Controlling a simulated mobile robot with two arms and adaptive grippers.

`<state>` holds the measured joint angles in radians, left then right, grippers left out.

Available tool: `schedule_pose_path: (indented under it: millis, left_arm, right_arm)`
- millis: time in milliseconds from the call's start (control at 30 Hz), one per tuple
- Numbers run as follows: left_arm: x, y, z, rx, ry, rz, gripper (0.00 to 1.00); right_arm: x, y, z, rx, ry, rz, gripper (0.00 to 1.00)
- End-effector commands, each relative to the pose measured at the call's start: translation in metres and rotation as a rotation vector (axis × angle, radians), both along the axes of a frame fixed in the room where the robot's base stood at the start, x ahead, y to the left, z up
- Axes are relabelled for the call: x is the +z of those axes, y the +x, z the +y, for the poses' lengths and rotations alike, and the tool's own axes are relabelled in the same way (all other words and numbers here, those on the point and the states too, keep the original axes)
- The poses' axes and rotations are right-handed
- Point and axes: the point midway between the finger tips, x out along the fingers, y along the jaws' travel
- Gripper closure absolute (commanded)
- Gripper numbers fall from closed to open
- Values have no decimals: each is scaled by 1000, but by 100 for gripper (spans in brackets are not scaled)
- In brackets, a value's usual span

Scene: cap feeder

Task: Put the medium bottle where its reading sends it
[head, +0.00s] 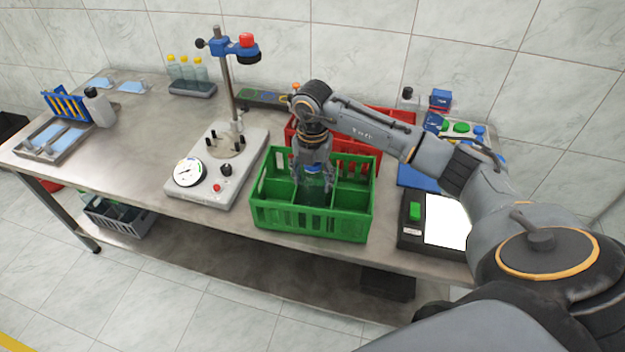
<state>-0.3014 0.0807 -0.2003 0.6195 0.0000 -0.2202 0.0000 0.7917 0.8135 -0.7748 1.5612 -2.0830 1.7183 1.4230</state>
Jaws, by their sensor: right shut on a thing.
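A bottle with a blue cap (313,184) is inside the green divided crate (308,220), upright as far as I can see. My right gripper (313,172) points down into the crate and is shut on the bottle at its cap end. The fingers and the crate walls hide much of the bottle, so I cannot tell whether it touches the crate floor. The red crate (395,117) stands behind the green one, partly hidden by my right arm. The tester with a round dial gauge (189,172) stands left of the green crate. My left gripper is not in view.
The tester's tall post (229,85) rises left of my right gripper. A black box with a lit white panel (445,220) is at the right. Several yellow-capped bottles (187,72) stand at the back. The table's left middle (135,135) is clear.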

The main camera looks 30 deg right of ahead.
Motion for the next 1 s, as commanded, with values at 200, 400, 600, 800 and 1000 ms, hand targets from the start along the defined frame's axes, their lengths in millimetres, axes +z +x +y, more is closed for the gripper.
schedule_pose_path:
  millis: [200, 400, 600, 800, 1000]
  left_arm:
    - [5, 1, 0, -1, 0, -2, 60]
    - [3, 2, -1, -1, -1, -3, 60]
    - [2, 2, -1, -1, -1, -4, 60]
    - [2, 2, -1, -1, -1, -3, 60]
    - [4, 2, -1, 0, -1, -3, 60]
  right_arm:
    - [-14, 1, 0, 1, 1, -3, 100]
    - [-15, 1, 0, 1, 1, -3, 100]
    - [-17, 0, 0, 1, 1, -1, 15]
    - [-17, 0, 0, 1, 1, -1, 15]
    - [-12, 0, 0, 1, 0, -2, 15]
